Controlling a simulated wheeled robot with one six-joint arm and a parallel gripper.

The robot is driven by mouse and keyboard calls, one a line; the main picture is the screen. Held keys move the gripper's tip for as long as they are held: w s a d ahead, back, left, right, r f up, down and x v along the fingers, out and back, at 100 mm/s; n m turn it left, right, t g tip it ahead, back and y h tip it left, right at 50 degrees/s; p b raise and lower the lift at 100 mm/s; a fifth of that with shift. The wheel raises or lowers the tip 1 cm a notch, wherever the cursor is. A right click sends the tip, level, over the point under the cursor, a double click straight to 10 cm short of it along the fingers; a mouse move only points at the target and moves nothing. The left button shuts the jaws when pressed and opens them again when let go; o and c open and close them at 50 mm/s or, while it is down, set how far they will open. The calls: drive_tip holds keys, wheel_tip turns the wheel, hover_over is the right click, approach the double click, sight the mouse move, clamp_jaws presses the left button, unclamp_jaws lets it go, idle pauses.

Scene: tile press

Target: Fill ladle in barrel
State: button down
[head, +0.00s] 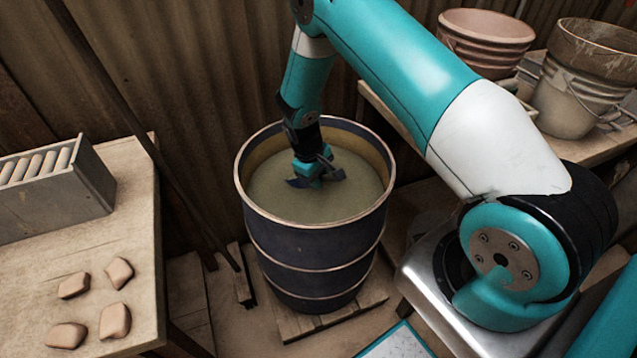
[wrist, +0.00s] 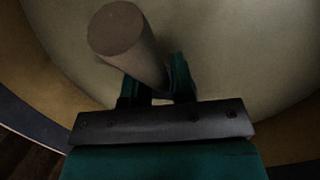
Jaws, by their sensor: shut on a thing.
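The dark blue barrel (head: 315,245) stands open in the middle of the head view, filled with a murky greenish-grey liquid (head: 275,190). My gripper (head: 318,174) points down inside the barrel's rim, low over the liquid. In the wrist view, my gripper (wrist: 158,85) is shut on a round brown-grey handle (wrist: 125,45), taken to be the ladle's. The handle's flat end points toward the wrist camera. The ladle's bowl does not show in either view, and I cannot tell whether it holds liquid.
A wooden table (head: 100,260) at left holds several clay lumps (head: 115,320) and a grey rack of tiles (head: 50,195). Stacked pots (head: 485,40) and buckets (head: 575,95) stand on a bench at right. The barrel rim (head: 240,180) surrounds my gripper. A corrugated wall is behind.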

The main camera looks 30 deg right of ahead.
drive_tip(key=f+t+b, duration=0.1)
drive_tip(key=b, duration=0.3)
drive_tip(key=shift+s+d+f, duration=0.1)
drive_tip(key=shift+s+f, duration=0.1)
drive_tip(key=shift+s+b, duration=0.25)
drive_tip(key=shift+b, duration=0.95)
drive_tip(key=s+r+t+b, duration=0.1)
drive_tip(key=b, duration=0.2)
drive_tip(key=shift+s+d+t, duration=0.1)
drive_tip(key=shift+s+t, duration=0.15)
drive_tip(key=shift+t, duration=0.15)
drive_tip(key=shift+r+p, duration=2)
drive_tip(key=shift+r, duration=1.25)
wheel_tip(320, 180, up, 12)
drive_tip(key=t+p, duration=0.1)
drive_tip(key=p, duration=0.7)
drive_tip(key=shift+s+f+y, duration=0.15)
drive_tip(key=shift+s+y, duration=0.15)
drive_tip(key=shift+s, duration=0.1)
